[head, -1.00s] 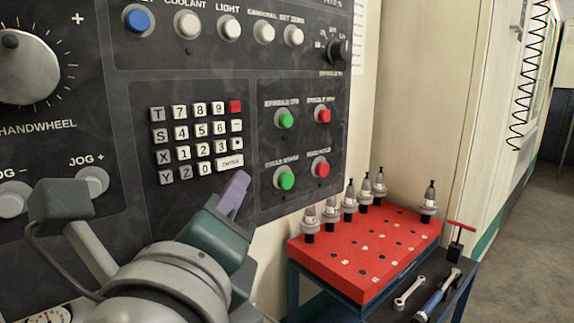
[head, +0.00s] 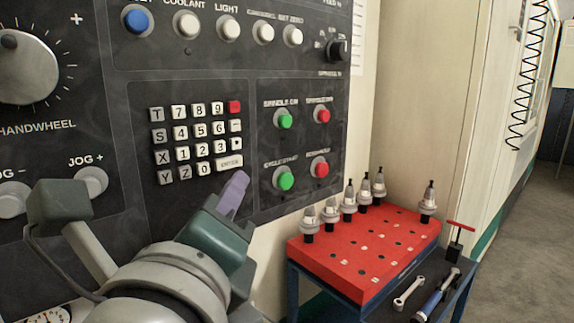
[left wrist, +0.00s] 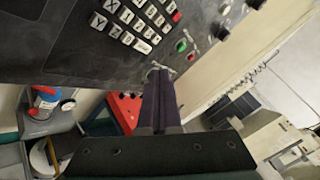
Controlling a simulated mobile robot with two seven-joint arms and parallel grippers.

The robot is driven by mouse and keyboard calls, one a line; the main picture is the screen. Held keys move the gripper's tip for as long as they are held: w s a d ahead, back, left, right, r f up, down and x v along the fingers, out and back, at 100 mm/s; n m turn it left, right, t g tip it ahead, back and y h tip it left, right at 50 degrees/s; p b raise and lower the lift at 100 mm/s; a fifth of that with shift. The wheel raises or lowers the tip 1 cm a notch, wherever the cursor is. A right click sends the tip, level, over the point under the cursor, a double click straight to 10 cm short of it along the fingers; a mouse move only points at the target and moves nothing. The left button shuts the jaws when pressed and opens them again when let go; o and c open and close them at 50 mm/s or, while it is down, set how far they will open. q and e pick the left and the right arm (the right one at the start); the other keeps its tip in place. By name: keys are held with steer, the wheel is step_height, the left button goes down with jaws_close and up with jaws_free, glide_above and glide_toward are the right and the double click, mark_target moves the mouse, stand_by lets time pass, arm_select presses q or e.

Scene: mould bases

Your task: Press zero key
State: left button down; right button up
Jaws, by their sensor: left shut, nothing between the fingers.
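The zero key (head: 203,168) is a small light key in the bottom row of the keypad on the dark control panel (head: 215,240). It sits between the Z key (head: 185,172) and the wide ENTER key (head: 229,163). In the left wrist view the zero key (left wrist: 127,38) is at the upper middle, unobstructed. My left gripper (head: 238,179) is shut and empty, with its purple fingers just below the ENTER key and to the lower right of zero. The fingers also show in the left wrist view (left wrist: 156,74). I cannot tell their gap from the panel. My right gripper is out of view.
Green and red buttons (head: 322,170) lie right of the keypad. Jog knobs (head: 91,182) are at its left. A red tool rack (head: 365,250) with several tool holders stands on a cart at the lower right, with a wrench (head: 408,293) beside it.

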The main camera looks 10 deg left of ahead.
mark_target(203, 168)
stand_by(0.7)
arm_select(q)
steer(key=d+m+p, duration=0.1)
steer(key=m, duration=0.4)
steer(key=s+d+m+p, duration=0.1)
steer(key=m, duration=0.5)
steer(key=s+d+m+p, duration=0.1)
steer(key=m, duration=0.5)
steer(key=shift+s+f+t, duration=0.15)
steer(key=shift+f+t, duration=0.2)
steer(key=shift+t, duration=0.05)
steer(key=shift+w+a, duration=0.9)
steer(key=shift+a, duration=0.25)
steer(key=shift+w+a, duration=0.9)
steer(key=shift+a, duration=0.25)
steer(key=shift+w+a, duration=0.9)
steer(key=shift+a, duration=0.25)
steer(key=shift+w+a, duration=0.1)
steer(key=shift+w+a, duration=0.2)
